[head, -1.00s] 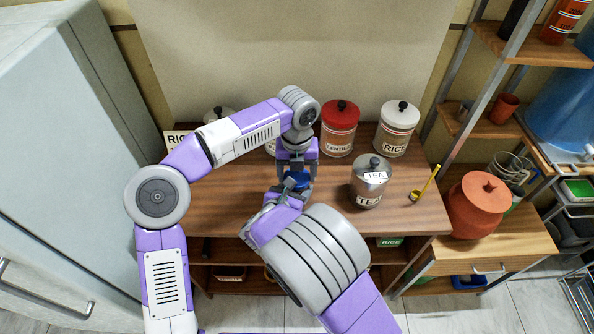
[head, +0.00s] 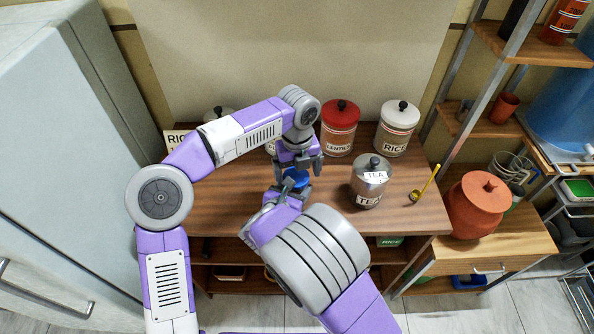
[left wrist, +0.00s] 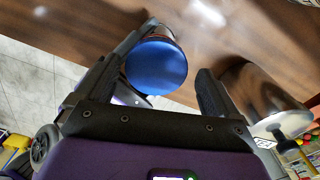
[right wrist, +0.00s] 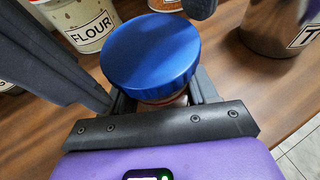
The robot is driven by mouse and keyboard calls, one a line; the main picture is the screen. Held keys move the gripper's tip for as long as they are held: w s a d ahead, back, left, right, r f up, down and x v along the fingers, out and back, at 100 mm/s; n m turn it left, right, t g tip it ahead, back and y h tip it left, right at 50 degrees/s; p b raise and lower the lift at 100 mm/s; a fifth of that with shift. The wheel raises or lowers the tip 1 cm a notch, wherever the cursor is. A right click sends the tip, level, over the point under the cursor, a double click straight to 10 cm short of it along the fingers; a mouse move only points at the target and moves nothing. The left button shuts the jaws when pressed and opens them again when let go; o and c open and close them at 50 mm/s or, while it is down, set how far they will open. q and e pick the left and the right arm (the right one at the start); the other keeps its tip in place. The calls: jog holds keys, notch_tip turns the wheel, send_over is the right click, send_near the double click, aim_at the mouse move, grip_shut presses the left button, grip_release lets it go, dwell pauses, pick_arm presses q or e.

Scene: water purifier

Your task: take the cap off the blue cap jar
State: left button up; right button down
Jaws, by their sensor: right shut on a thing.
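The jar's blue cap (head: 297,178) shows between my two grippers in the head view. In the right wrist view the blue cap (right wrist: 150,55) sits on the jar (right wrist: 165,100), whose body shows just below the rim. My right gripper (head: 287,190) is shut on the jar body under the cap. My left gripper (head: 301,163) is open just above and behind the cap. In the left wrist view the cap (left wrist: 158,70) lies between its spread fingers, closer to the left one. Most of the jar body is hidden by my right gripper.
A steel TEA canister (head: 369,183) stands right of the jar. A red-lidded LENTILS jar (head: 339,130) and a white-lidded RICE jar (head: 396,130) stand behind. A FLOUR jar (right wrist: 85,25) is close by. A yellow-handled scoop (head: 424,186) lies farther right on the wooden counter (head: 225,205).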

pick_arm(q)
jog(key=shift+a+r, duration=0.1)
notch_tip(320, 180, up, 4)
jog(key=shift+r, duration=0.15)
jog(key=shift+c, duration=0.2)
notch_tip(320, 180, up, 2)
jog(key=shift+r+m, duration=0.1)
jog(key=shift+m, duration=0.9)
jog(key=shift+r+m, duration=0.4)
jog(key=shift+m, duration=0.2)
notch_tip(320, 180, down, 8)
jog(key=shift+r, duration=0.2)
jog(key=c, duration=1.1)
